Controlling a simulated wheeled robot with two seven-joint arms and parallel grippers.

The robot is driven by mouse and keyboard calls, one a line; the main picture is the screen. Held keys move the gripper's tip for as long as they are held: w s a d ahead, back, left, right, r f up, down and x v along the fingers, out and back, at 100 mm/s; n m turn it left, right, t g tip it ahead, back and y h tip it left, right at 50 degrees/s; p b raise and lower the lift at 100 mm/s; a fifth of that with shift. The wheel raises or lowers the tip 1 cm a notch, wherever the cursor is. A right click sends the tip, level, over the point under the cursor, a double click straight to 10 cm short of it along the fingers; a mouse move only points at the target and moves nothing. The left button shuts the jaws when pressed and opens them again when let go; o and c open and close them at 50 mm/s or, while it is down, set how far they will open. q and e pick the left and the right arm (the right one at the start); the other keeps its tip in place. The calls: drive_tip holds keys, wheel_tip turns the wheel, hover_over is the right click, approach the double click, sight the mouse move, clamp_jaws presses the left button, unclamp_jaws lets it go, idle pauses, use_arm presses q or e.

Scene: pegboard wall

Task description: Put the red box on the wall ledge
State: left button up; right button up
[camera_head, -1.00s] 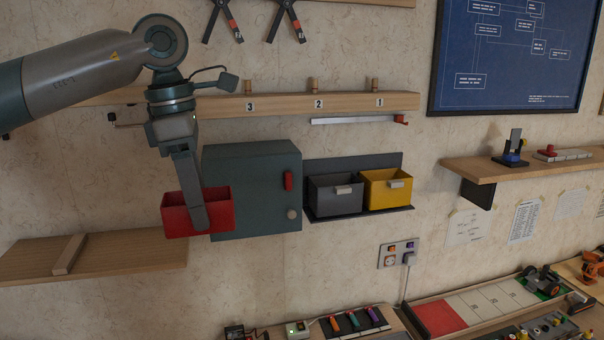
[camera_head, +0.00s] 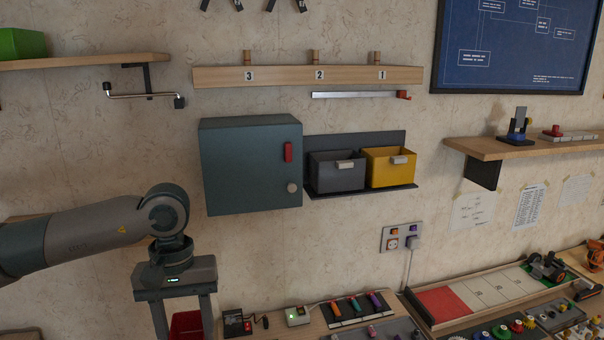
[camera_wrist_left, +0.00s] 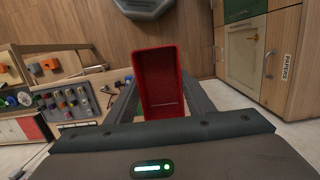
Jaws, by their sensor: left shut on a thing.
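The red box (camera_head: 187,325) is low at the left in the head view, partly cut off by the bottom edge. My left gripper (camera_head: 183,318) points down with its two fingers on either side of the box and is shut on it. In the left wrist view the red box (camera_wrist_left: 163,75) sits between the fingers, its open side and empty inside showing. My right gripper is in neither view.
A teal cabinet (camera_head: 250,165) hangs right of my arm, beside a grey bin (camera_head: 335,172) and a yellow bin (camera_head: 390,167). An upper-left shelf (camera_head: 80,61) holds a green box (camera_head: 20,43). A right shelf (camera_head: 485,148) carries small items. The workbench below is crowded.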

use_arm(q)
drive_tip(key=f+m, duration=0.1)
drive_tip(key=s+f, duration=0.1)
drive_tip(key=f+m, duration=0.1)
drive_tip(key=shift+s+a+f+m+b, duration=0.2)
drive_tip(key=shift+s+f+m+b, duration=0.1)
drive_tip(key=shift+s, duration=0.1)
idle(0.6)
drive_tip(key=shift+a, duration=0.1)
idle(1.0)
